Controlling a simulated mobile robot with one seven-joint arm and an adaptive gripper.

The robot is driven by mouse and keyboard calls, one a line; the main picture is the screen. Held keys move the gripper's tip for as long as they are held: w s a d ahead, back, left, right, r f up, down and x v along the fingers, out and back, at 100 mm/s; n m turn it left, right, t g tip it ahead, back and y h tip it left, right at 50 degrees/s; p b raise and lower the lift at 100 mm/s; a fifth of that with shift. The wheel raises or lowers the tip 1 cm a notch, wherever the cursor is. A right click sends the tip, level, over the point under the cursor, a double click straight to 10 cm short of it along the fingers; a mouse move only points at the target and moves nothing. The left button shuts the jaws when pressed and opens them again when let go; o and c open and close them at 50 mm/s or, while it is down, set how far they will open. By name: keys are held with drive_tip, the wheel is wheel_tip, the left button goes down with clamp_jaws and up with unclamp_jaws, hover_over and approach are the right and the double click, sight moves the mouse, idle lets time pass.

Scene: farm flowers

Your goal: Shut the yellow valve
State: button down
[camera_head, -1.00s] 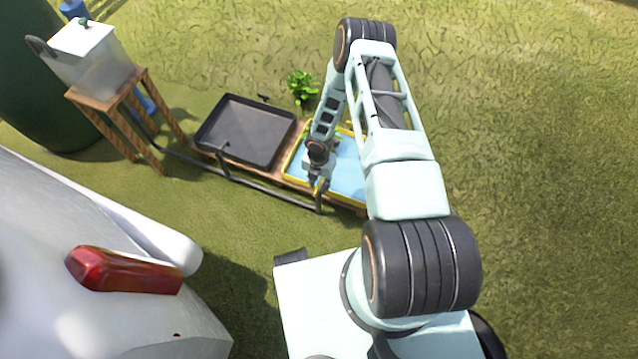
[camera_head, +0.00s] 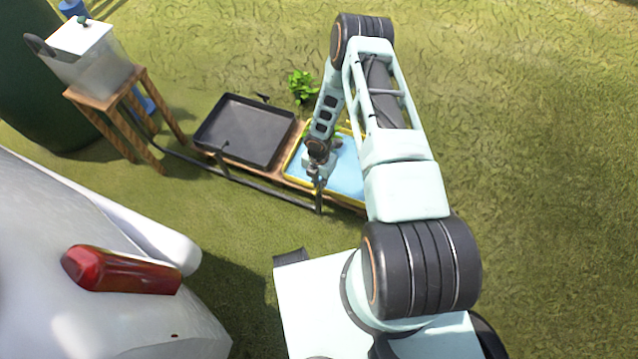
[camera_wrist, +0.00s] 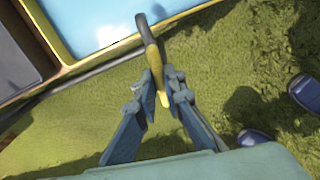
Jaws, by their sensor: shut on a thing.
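The yellow valve (camera_wrist: 157,72) is a slim yellow handle on the end of a dark curved pipe (camera_wrist: 145,27) in the wrist view. My gripper (camera_wrist: 165,82) has a finger on either side of the handle and is closed on it. In the head view my gripper (camera_head: 317,182) is at the near edge of the blue tray with the yellow rim (camera_head: 350,181). The valve is hard to make out there, beside the gripper. The blue tray also shows at the top of the wrist view (camera_wrist: 90,22).
A black tray (camera_head: 245,130) stands left of the blue one. A dark pipe (camera_head: 262,186) runs along the near side. A white tank (camera_head: 85,60) sits on a wooden stand (camera_head: 155,130). A white vehicle (camera_head: 90,240) fills the lower left. Open grass lies right.

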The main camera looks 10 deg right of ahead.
drive_tip(key=m+b, duration=0.2)
drive_tip(key=m, duration=0.2)
drive_tip(key=shift+f, duration=0.1)
drive_tip(key=m+b, duration=0.1)
drive_tip(key=m, duration=0.3)
drive_tip(key=m+b, duration=0.1)
drive_tip(key=m, duration=0.3)
drive_tip(key=shift+b, duration=0.4)
drive_tip(key=shift+m+b, duration=0.45)
drive_tip(key=shift+m, duration=1.65)
drive_tip(key=c, duration=2)
unclamp_jaws()
drive_tip(key=shift+r, duration=0.25)
